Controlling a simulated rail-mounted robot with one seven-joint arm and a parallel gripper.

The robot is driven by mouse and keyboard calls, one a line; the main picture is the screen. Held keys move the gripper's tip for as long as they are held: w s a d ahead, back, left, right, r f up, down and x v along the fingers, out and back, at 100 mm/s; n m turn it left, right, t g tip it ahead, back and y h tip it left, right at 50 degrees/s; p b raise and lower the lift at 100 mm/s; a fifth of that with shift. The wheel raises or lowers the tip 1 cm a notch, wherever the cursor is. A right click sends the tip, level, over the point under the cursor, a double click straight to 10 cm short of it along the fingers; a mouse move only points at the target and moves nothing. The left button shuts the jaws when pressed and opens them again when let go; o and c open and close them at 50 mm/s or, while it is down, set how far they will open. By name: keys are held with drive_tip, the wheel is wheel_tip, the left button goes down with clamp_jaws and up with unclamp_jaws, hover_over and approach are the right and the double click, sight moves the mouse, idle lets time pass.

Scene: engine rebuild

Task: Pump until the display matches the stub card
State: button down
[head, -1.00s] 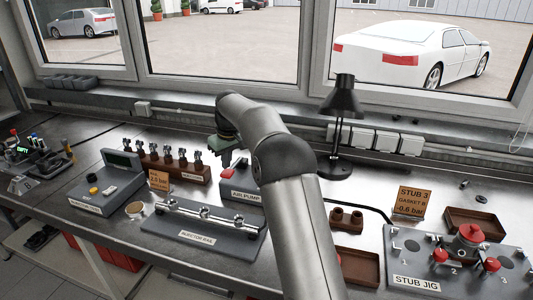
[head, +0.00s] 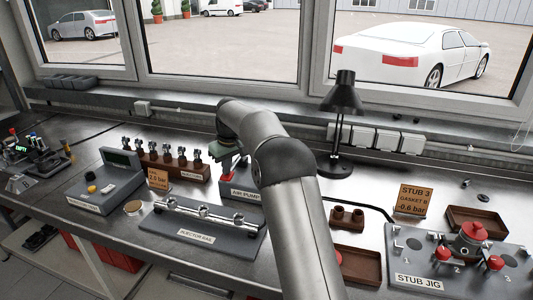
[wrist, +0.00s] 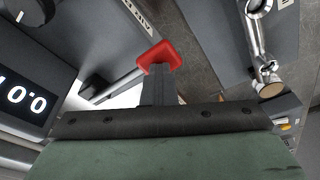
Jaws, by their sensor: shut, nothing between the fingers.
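The air pump (head: 240,193) is a grey box with a front label, on the bench left of the middle. Its red handle (wrist: 160,56) shows clearly in the wrist view, just beyond the tip of my gripper (wrist: 160,92). In the head view my gripper (head: 227,160) is over the pump, partly hidden by my arm. It is shut and empty; I cannot tell whether it touches the handle. A dark display (wrist: 24,103) in the wrist view shows white digits that look like 0.0, partly cut off. The orange stub card (head: 414,201) reads STUB 3, GASKET B, -0.6 bar.
The injector rail (head: 205,235) lies in front of the pump. A rack of injectors (head: 178,168) and a grey console (head: 105,188) stand to the left. A black lamp (head: 338,140), the stub jig (head: 420,268) and brown trays (head: 357,266) are to the right.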

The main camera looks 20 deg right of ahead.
drive_tip(key=shift+f, duration=0.6)
drive_tip(key=p+v, duration=0.3)
drive_tip(key=v, duration=0.1)
drive_tip(key=shift+w+a+r+p, duration=0.1)
drive_tip(key=shift+w+r+p, duration=0.15)
drive_tip(key=shift+w, duration=0.2)
drive_tip(key=shift+f, duration=0.1)
drive_tip(key=shift+s, duration=0.2)
drive_tip(key=s+r+m+g+h, duration=0.1)
drive_tip(key=s+r+m, duration=0.1)
drive_tip(key=s, duration=1.4)
drive_tip(key=s+r+m, duration=0.1)
drive_tip(key=s+r, duration=0.1)
drive_tip(key=s, duration=1.4)
drive_tip(key=s+f, duration=0.3)
drive_tip(key=s, duration=0.4)
drive_tip(key=s+f+m, duration=0.1)
drive_tip(key=s+f, duration=0.1)
drive_tip(key=s, duration=0.5)
drive_tip(key=shift+f+m, duration=0.3)
drive_tip(key=shift+f, duration=0.1)
